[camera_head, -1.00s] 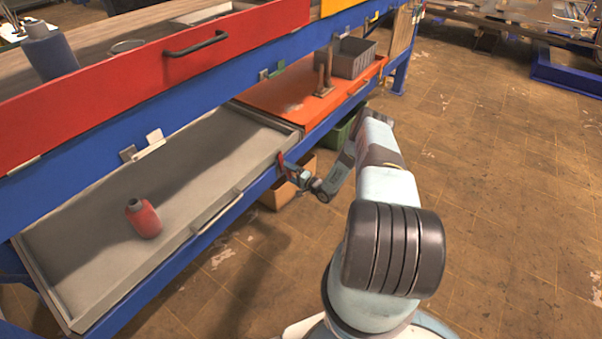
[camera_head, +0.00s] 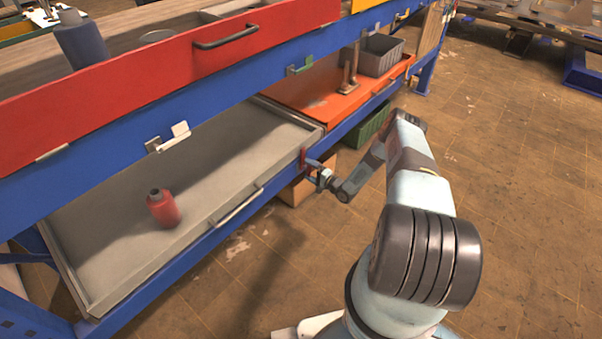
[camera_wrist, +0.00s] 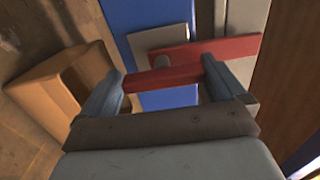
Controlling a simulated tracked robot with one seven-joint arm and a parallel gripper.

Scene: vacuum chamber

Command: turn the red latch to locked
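The red latch (camera_head: 303,158) is on the blue bench frame, at the right front corner of the grey drawer. In the wrist view the red latch (camera_wrist: 225,49) shows as a red bar across a grey plate, with a second red length between my fingers. My gripper (camera_head: 315,170) is right at the latch in the head view. In the wrist view my gripper (camera_wrist: 163,85) has its two fingers wide apart, one at each end of the nearer red length. I cannot tell whether they touch it.
The grey drawer (camera_head: 90,250) holds a red bottle (camera_head: 163,208). An orange surface (camera_head: 300,92) with a grey bin (camera_head: 378,54) lies beyond. A cardboard box (camera_wrist: 65,85) and a green crate (camera_head: 372,125) stand below.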

